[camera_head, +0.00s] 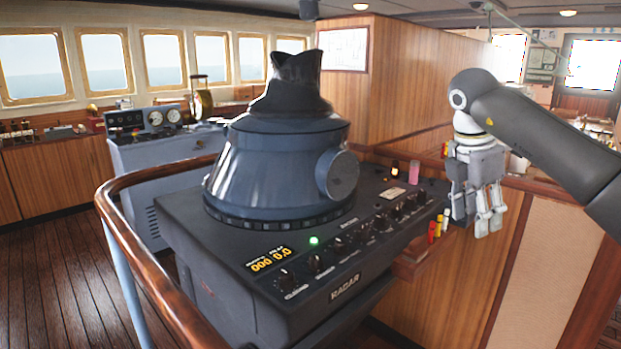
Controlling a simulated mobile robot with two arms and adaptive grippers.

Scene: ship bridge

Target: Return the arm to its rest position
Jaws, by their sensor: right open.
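My right arm (540,120) comes in from the right edge, dark grey and bent at a rounded joint. My right gripper (474,222) hangs from it, fingers pointing down, beside the right end of the radar console (190,245). It is open, and I see nothing between its fingers. My left gripper does not show in this view.
The radar console carries a large blue hood (265,170), a row of knobs and a lit green lamp (314,240). A pink cylinder (414,173) stands near its back right. A wooden handrail (125,225) curves round its left. Wood-panelled walls stand behind. Open floor lies left.

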